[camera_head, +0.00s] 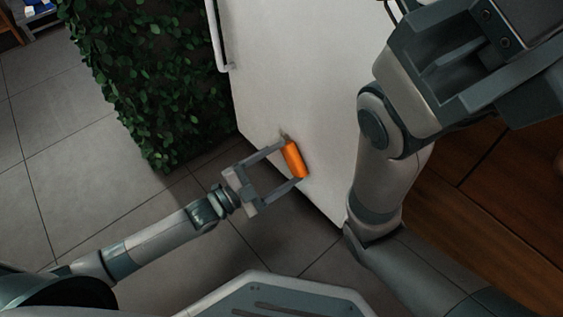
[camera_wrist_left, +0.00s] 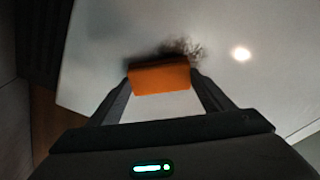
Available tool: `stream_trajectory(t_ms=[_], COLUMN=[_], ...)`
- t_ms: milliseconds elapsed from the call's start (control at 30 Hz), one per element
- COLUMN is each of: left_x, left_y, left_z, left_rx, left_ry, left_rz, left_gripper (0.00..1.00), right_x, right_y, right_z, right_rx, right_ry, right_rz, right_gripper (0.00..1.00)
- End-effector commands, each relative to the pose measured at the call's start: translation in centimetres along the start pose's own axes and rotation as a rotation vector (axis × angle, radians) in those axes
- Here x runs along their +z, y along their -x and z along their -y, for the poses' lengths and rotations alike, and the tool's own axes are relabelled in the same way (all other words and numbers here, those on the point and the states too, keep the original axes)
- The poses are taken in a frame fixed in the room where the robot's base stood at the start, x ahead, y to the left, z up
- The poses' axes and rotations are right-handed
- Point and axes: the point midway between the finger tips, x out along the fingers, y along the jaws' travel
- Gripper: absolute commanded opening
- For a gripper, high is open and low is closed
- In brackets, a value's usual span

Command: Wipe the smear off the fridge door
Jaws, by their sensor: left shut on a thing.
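The white fridge door (camera_head: 290,70) fills the middle of the head view, with a vertical handle (camera_head: 218,40) at its upper left. My left gripper (camera_head: 280,168) is shut on an orange sponge-like block (camera_head: 294,159) and holds it at the door's lower part. In the left wrist view the block (camera_wrist_left: 160,78) spans between both fingers, close to or against the door (camera_wrist_left: 110,50). A dark smear (camera_wrist_left: 185,48) shows just beyond the block's edge; part of it may be hidden behind the block. In the head view only a small bit of the smear (camera_head: 284,135) shows.
A leafy green wall or hedge (camera_head: 130,70) stands left of the fridge. Grey floor tiles (camera_head: 60,190) are clear at the left. Brown wooden boards (camera_head: 490,190) lie at the right. My right arm reaches across the right side; its fingertips are not clearly visible.

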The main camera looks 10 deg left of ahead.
Motion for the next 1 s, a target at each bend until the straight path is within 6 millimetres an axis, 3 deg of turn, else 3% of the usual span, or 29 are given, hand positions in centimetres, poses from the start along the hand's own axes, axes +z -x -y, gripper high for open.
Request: stream_trajectory(t_ms=[400, 1000], left_x=[-2.3, -2.4], left_y=[-0.2, -0.5], left_z=[-1.7, -1.9], left_rx=[-0.001, 0.000], left_ry=[0.001, -0.002], left_rz=[-0.001, 0.000], left_gripper=[0.56, 0.56], right_x=[0.8, 1.1], right_y=[-1.9, -2.5], right_z=[-0.4, -0.5], right_rx=[0.000, 0.000], right_ry=[0.000, 0.000], right_rz=[0.000, 0.000], right_gripper=[0.31, 0.31])
